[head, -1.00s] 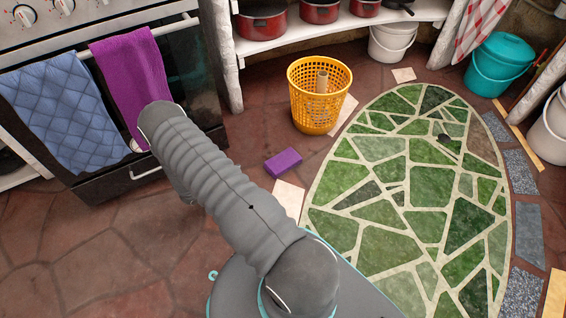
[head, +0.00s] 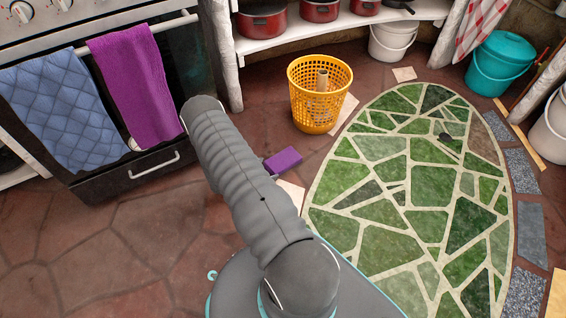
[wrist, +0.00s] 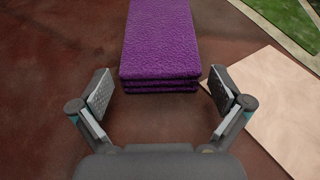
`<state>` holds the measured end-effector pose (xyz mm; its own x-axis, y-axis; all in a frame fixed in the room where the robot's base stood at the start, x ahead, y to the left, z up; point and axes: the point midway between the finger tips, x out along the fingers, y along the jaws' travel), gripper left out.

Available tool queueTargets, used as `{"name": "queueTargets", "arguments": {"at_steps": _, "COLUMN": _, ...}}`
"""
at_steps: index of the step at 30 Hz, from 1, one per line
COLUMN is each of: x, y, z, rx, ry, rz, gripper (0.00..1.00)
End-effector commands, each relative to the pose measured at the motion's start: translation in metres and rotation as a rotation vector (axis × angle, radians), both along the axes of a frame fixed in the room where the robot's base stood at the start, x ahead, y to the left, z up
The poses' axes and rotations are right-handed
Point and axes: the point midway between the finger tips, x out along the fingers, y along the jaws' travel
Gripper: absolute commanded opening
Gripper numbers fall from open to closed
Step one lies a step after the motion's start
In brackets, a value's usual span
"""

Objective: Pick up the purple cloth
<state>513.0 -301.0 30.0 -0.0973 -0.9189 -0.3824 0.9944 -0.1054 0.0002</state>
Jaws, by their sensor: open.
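A folded purple cloth (head: 283,160) lies flat on the floor, left of the green mosaic and partly beside my arm in the head view. In the wrist view the stacked folds of the purple cloth (wrist: 160,45) lie just ahead, centred between the fingers. My gripper (wrist: 160,92) is open and empty, with one finger left and one right of the cloth's near end. Whether the fingers are level with it is not clear. My gripper is hidden behind my arm in the head view. Another purple cloth (head: 138,85) hangs on the oven handle.
A pale tile (wrist: 275,110) lies right of the folded cloth. A yellow basket (head: 319,100) stands behind it. The oven (head: 160,165) with a blue quilted cloth (head: 62,110) is at left. Bare brown floor is open at lower left.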

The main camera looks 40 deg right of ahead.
Motion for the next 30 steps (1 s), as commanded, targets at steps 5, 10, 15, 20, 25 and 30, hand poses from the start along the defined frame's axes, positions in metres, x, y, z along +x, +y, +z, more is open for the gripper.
{"name": "queueTargets", "arguments": {"at_steps": 5, "x": -0.003, "y": -0.018, "z": -0.009, "rx": 0.001, "ry": 0.0, "rz": -0.001, "gripper": 1.0}}
{"name": "queueTargets", "arguments": {"at_steps": 10, "x": -0.002, "y": -0.019, "z": -0.008, "rx": 0.001, "ry": 0.001, "rz": 0.0, "gripper": 1.0}}
{"name": "queueTargets", "arguments": {"at_steps": 15, "x": -0.002, "y": -0.019, "z": -0.008, "rx": 0.001, "ry": 0.001, "rz": 0.0, "gripper": 0.7}}
{"name": "queueTargets", "arguments": {"at_steps": 20, "x": -0.002, "y": -0.019, "z": -0.008, "rx": 0.001, "ry": 0.0, "rz": 0.0, "gripper": 0.53}}
{"name": "queueTargets", "arguments": {"at_steps": 25, "x": -0.003, "y": -0.019, "z": -0.008, "rx": 0.001, "ry": 0.0, "rz": 0.0, "gripper": 0.53}}
{"name": "queueTargets", "arguments": {"at_steps": 30, "x": -0.002, "y": -0.019, "z": -0.002, "rx": 0.0, "ry": -0.001, "rz": 0.0, "gripper": 0.52}}
